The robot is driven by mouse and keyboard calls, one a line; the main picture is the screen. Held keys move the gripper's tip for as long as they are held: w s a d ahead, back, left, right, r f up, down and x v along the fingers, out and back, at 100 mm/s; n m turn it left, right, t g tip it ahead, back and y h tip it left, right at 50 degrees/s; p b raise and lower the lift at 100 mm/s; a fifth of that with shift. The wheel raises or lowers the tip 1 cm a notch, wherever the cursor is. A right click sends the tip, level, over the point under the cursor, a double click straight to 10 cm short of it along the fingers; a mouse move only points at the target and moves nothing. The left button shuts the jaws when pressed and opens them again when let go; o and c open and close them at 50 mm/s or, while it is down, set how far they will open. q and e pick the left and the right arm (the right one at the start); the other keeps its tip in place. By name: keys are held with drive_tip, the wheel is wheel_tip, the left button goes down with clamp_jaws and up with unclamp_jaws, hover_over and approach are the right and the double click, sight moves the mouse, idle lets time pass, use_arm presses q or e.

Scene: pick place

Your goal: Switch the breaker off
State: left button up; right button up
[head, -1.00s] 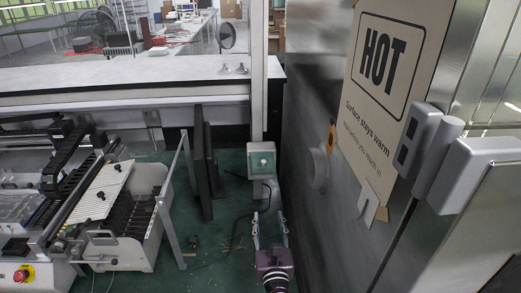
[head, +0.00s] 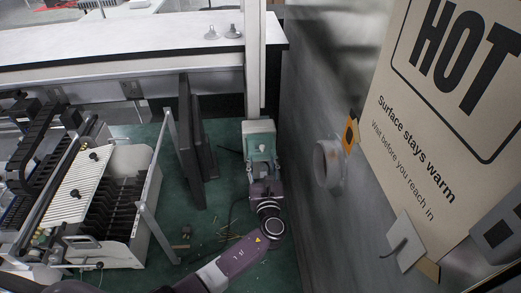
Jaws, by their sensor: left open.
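A small box with a pale green front (head: 260,141), which looks like the breaker, sits low on the white post in the middle of the head view. Its switch is too small to make out. My left gripper (head: 262,164) is at the lower edge of the box, with its fingers spread and nothing seen between them. I cannot tell whether the fingertips touch the box. My purple left arm comes up from the bottom of the view. My right gripper is not in view.
A metal wall with a round port (head: 329,164) and a HOT warning sign (head: 446,110) stands close on the right. Dark upright panels (head: 194,145) and a white machine (head: 99,180) stand left. Green floor (head: 223,200) lies between.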

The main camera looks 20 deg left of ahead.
use_arm(q)
drive_tip(key=x, duration=0.3)
drive_tip(key=shift+w, duration=0.1)
drive_tip(key=c, duration=0.4)
drive_tip(key=shift+f, duration=0.1)
clamp_jaws()
wheel_tip(320, 180, down, 2)
drive_tip(key=t+y+b, duration=0.2)
drive_tip(key=t+b, duration=0.3)
drive_tip(key=b, duration=1.7)
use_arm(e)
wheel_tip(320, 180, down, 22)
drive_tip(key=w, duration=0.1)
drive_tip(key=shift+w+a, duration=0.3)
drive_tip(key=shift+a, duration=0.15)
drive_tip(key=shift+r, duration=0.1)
